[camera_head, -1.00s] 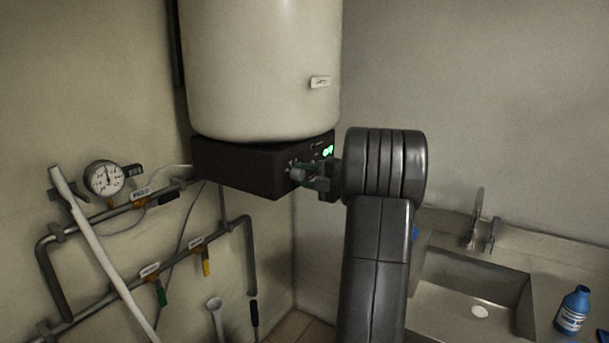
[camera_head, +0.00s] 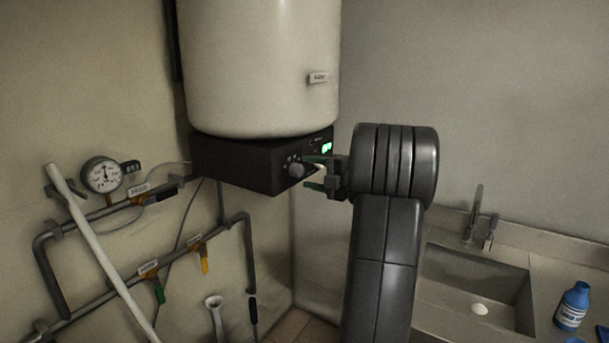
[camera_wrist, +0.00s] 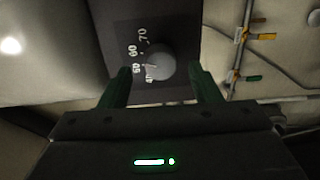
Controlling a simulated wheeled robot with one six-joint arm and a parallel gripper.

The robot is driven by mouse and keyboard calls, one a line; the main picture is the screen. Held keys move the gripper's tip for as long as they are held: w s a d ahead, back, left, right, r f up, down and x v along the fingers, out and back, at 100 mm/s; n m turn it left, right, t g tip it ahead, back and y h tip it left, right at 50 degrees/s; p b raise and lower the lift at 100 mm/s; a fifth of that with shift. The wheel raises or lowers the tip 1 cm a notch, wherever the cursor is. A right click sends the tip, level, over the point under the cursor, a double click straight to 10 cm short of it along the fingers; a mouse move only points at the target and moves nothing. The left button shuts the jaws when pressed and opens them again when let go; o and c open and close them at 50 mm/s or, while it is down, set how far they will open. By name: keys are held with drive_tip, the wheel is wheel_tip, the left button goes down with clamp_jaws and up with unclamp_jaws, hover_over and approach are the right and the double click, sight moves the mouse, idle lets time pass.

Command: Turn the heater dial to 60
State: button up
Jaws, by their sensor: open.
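The heater's control box (camera_head: 235,165) is a dark block under the white tank (camera_head: 262,65). Its round grey dial (camera_head: 297,171) sticks out of the front face and also shows in the wrist view (camera_wrist: 159,62). Marks 40, 50, 60 and 70 curve around the dial's left side there. A pale reddish line on the dial seems to point between 40 and 50; its exact reading is unclear. My gripper (camera_head: 318,173) is open and empty, just off the dial. In the wrist view its green fingers (camera_wrist: 161,84) are spread to either side, below the dial, apart from it.
A lit green display (camera_head: 327,147) sits on the box, its digits unreadable. Pipes with valves (camera_head: 150,268) and a gauge (camera_head: 102,174) are at left. A sink (camera_head: 475,285) and blue bottle (camera_head: 573,307) are at right.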

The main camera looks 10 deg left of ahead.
sight(301, 171)
drive_tip(key=b+v, duration=0.2)
drive_tip(key=v, duration=0.9)
drive_tip(key=shift+a+r, duration=0.1)
drive_tip(key=p+x, duration=0.3)
drive_tip(key=x, duration=1.1)
drive_tip(key=shift+d, duration=0.2)
